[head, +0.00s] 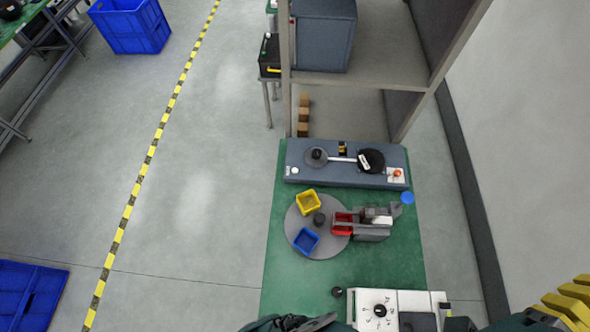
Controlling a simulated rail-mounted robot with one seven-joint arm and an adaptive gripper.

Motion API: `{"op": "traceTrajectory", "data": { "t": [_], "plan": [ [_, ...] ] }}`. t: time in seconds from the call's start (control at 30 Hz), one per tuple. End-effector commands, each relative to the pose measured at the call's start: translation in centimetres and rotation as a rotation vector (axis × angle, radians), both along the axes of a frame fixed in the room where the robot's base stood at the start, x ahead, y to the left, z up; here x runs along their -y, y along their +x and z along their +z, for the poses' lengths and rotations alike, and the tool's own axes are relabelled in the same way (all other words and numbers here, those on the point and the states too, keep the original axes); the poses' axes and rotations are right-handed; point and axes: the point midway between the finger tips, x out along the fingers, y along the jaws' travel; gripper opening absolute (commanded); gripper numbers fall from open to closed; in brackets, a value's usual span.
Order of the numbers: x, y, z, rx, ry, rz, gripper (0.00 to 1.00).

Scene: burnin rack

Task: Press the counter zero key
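No key marked as the counter zero key can be made out at this size. A grey machine (374,230) stands at the right of the green bench, with a red bin (342,224) at its left and a round blue piece (407,197) at its upper right corner. A blue-grey unit (325,174) behind it has an orange-red button (398,173) and a white button (295,171). A white panel (385,300) with a black knob (379,310) is at the bottom edge. No gripper fingers can be made out; dark parts at the bottom edge are cut off.
A grey round turntable (318,247) holds a yellow bin (307,201) and a blue bin (306,240). A tall rack (365,95) stands behind. Open floor (200,200) with a striped line lies left.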

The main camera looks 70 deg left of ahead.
Motion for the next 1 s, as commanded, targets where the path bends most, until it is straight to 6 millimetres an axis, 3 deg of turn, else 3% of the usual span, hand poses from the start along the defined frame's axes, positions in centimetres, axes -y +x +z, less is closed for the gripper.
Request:
{"op": "traceTrajectory", "data": {
  "t": [0.03,0.13,0.17,1.0],
  "plan": [
    [0.00,0.00,0.00,0.000,0.000,0.000,0.20],
    [0.00,0.00,0.00,0.000,0.000,0.000,0.01],
    [0.00,0.00,0.00,0.000,0.000,0.000,0.00],
    [0.00,0.00,0.00,0.000,0.000,0.000,0.00]
  ]
}}
